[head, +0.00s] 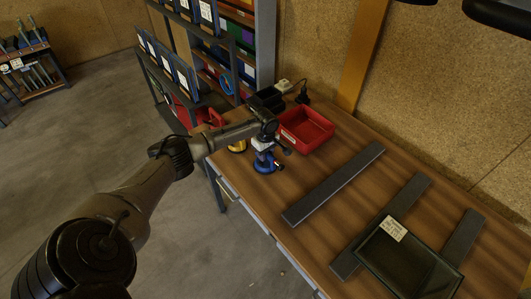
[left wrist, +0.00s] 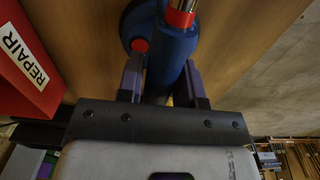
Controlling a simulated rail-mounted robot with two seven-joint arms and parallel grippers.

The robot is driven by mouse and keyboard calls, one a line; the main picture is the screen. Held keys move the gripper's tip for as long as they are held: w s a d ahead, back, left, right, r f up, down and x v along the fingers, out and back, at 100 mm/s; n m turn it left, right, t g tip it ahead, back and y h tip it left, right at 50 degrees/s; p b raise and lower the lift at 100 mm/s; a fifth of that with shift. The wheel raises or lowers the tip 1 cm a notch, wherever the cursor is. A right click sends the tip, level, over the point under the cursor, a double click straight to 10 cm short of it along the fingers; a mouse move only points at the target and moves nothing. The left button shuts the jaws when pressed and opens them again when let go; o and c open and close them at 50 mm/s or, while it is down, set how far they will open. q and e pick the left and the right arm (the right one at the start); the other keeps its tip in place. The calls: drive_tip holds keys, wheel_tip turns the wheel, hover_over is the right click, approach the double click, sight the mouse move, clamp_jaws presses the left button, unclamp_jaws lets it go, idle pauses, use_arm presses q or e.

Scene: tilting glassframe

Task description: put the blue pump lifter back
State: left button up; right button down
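The blue pump lifter (head: 264,164) is upright at the table's left edge, in front of the red bin. In the left wrist view its blue body (left wrist: 176,45), with a red band and a red button, is between the fingers. My left gripper (head: 263,143) is at the lifter's upper part. In the left wrist view its two dark fingers (left wrist: 163,82) flank the blue body with no clear gap, so it looks shut on the lifter. Whether the lifter's base touches the table is not clear. My right gripper is not in view.
A red bin (head: 306,130) labelled REPAIR (left wrist: 25,55) stands right beside the lifter. A yellow object (head: 238,146) is partly hidden behind my arm. Grey bars (head: 335,184) and a dark framed pane (head: 408,262) lie on the table's right. A shelf rack (head: 173,72) stands behind left.

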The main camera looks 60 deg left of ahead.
use_arm(q)
drive_tip(key=o, duration=0.3)
drive_tip(key=shift+r, duration=0.25)
wheel_tip(320, 180, up, 12)
drive_tip(key=shift+f+p, duration=0.1)
drive_tip(key=shift+p, duration=1.15)
